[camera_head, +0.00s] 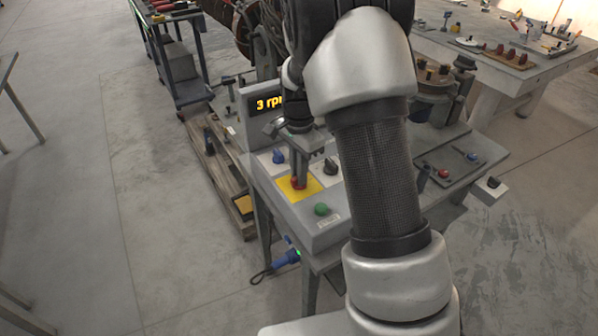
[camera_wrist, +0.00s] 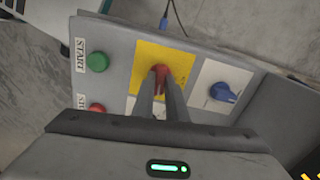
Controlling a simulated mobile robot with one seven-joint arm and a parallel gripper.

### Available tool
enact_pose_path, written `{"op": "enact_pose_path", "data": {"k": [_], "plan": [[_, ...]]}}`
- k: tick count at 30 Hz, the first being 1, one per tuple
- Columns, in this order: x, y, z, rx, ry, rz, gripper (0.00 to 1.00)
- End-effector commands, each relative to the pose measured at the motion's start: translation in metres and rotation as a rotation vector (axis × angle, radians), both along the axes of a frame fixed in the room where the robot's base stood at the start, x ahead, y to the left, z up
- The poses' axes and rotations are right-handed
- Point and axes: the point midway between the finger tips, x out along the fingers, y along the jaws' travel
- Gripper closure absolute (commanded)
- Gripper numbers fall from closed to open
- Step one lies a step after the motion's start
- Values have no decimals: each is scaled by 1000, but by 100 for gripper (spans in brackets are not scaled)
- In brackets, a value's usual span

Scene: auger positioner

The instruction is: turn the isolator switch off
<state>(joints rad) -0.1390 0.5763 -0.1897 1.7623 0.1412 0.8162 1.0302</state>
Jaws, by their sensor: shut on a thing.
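The isolator switch is a red knob (camera_head: 297,182) on a yellow plate (camera_head: 312,186) on the sloping grey control panel. It also shows in the wrist view as a red knob (camera_wrist: 160,70) on the yellow plate (camera_wrist: 178,57). My gripper (camera_head: 299,174) points down at it from above. In the wrist view, the two fingers (camera_wrist: 161,85) are close together with the red knob between their tips. The fingers hide part of the knob, so I cannot tell its exact turn position.
A green START button (camera_wrist: 97,62), a red button (camera_wrist: 97,108) and a blue knob (camera_wrist: 222,92) sit around the yellow plate. A black knob (camera_head: 331,166) is close to my gripper. A display (camera_head: 266,103) is lit behind the panel. Open floor lies left.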

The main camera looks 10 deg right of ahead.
Motion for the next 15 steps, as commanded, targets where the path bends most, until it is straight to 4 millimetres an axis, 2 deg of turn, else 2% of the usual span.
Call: {"op": "enact_pose_path", "data": {"k": [15], "plan": [[0, 0, 0, 1, 0, 456, 100]]}}
